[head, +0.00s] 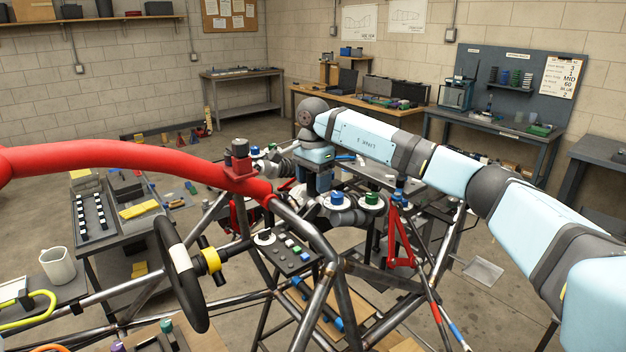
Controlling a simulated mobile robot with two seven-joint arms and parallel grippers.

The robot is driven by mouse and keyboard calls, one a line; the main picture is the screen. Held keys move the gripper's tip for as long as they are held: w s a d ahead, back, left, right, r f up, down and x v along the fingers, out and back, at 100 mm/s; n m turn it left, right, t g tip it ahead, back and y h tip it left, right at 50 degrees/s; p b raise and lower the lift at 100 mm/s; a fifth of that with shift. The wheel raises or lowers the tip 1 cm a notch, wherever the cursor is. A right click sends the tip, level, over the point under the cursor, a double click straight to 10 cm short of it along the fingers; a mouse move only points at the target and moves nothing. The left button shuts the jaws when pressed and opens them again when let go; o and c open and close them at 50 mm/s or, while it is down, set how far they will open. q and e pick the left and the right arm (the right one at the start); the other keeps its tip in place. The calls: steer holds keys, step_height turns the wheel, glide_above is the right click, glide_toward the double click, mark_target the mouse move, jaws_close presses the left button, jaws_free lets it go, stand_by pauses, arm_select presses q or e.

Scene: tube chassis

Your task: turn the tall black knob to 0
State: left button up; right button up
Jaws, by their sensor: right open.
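A small dark knob on a white round dial (264,238) stands on the dark panel right of the steering wheel. It looks like the tall black knob, but its marks and pointer are too small to read. My right arm reaches in from the right, and its gripper (317,188) hangs down over the middle of the chassis. The gripper is open, up and to the right of the dark knob and apart from it. Its fingertips are hard to make out against the parts behind. My left gripper is not in view.
A thick red tube (120,160) crosses from the left, carrying a red block (240,158). The steering wheel (181,274) and bare chassis tubes (318,296) surround the panel.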

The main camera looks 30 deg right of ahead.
steer(key=shift+f, duration=0.15)
steer(key=shift+c, duration=0.2)
steer(key=c, duration=0.9)
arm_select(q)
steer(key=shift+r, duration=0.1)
arm_select(e)
steer(key=shift+m, duration=0.3)
arm_select(q)
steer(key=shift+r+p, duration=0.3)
steer(key=shift+p, duration=0.1)
arm_select(e)
steer(key=m, duration=0.2)
steer(key=shift+m, duration=0.4)
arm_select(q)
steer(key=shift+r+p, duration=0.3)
arm_select(e)
steer(key=shift+w+m, duration=0.1)
steer(key=shift+m, duration=1.9)
